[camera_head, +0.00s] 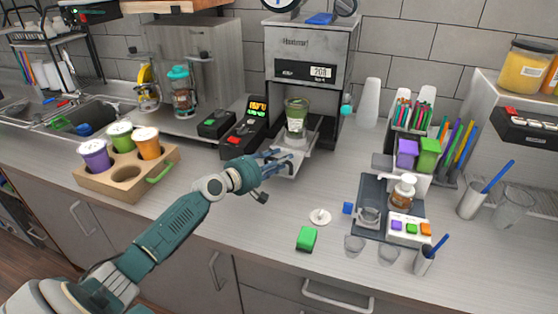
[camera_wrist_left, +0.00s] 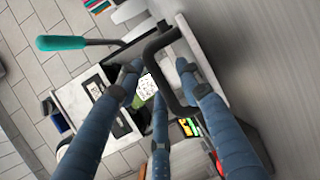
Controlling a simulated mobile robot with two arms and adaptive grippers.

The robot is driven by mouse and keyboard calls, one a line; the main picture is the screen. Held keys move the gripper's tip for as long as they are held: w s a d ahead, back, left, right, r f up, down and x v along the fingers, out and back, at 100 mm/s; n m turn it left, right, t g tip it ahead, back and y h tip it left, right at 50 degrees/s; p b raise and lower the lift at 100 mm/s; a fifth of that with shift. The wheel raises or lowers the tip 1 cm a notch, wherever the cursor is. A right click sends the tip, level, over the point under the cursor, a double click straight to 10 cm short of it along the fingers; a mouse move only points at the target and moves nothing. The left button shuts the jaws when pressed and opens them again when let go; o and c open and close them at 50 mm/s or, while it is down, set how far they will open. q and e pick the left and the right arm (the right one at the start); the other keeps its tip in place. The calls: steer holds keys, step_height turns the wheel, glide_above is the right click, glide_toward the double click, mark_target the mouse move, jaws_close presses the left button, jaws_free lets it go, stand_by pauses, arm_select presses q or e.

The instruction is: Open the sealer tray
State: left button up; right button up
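The cup sealer (camera_head: 310,55) is a silver machine with a display reading 200. Its tray (camera_head: 308,146) juts out at the front, low down. A cup with green contents (camera_head: 296,122) stands at the tray; its pale speckled top (camera_wrist_left: 146,88) shows in the left wrist view. A dark curved tray handle (camera_wrist_left: 158,45) crosses between my left gripper's fingers. My left gripper (camera_head: 278,160) is at the tray's front left; in the left wrist view its fingers (camera_wrist_left: 158,82) are spread around the handle, with no clear grip on it. My right gripper is out of view.
A teal-knobbed lever (camera_head: 347,110) is at the sealer's right side. A wooden holder with several cups (camera_head: 125,180) is farther left. A green item (camera_head: 306,239) and white lid (camera_head: 320,216) lie in front.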

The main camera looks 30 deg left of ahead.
arm_select(q)
steer(key=v, duration=1.2)
steer(key=shift+s+a+f, duration=0.1)
stand_by(0.4)
